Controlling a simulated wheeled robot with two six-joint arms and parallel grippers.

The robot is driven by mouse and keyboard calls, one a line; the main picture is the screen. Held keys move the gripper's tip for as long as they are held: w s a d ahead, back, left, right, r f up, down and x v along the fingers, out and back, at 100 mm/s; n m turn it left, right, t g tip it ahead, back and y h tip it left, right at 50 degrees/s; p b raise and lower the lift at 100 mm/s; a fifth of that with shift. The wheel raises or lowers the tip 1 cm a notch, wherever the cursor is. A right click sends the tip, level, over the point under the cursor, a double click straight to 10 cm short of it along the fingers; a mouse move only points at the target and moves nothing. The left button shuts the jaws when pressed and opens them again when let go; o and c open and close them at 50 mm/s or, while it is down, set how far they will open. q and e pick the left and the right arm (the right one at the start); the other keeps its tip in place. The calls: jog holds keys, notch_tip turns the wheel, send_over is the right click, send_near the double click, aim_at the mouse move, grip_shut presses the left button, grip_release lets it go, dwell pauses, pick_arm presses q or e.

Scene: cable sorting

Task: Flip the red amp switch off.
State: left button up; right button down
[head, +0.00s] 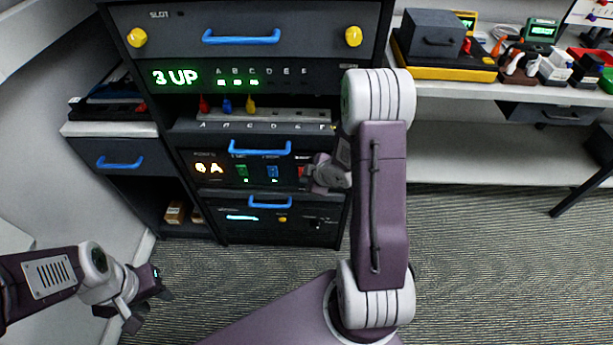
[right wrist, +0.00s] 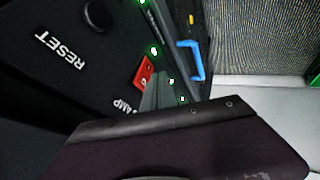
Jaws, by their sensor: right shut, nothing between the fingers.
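The red amp switch (right wrist: 145,72) shows in the right wrist view beside a white AMP label on a black panel. In the head view a bit of red (head: 303,171) shows on the rack's display panel, mostly hidden behind my right gripper. My right gripper (head: 308,181) is shut and empty, held up to the panel at the red switch. In the right wrist view its grey finger (right wrist: 151,94) overlaps the switch's edge; I cannot tell whether they touch. My left gripper (head: 148,305) is open and empty at the lower left, away from the rack.
The rack's blue handles (head: 260,148) stick out above and below the switch panel. A RESET label (right wrist: 62,50) lies near the switch. Colored plugs (head: 227,105) stand in a strip above. A cluttered bench (head: 450,90) is at right; the floor before it is clear.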

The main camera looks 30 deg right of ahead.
aim_at(302, 169)
jog(key=shift+w+d+r, duration=0.15)
jog(key=shift+w+d, duration=0.3)
jog(key=shift+w, duration=0.25)
jog(key=shift+w+d+r+p, duration=0.15)
jog(key=shift+w+r+p, duration=0.15)
jog(key=shift+p, duration=0.35)
jog(key=shift+r+p, duration=0.65)
jog(key=shift+f, duration=0.1)
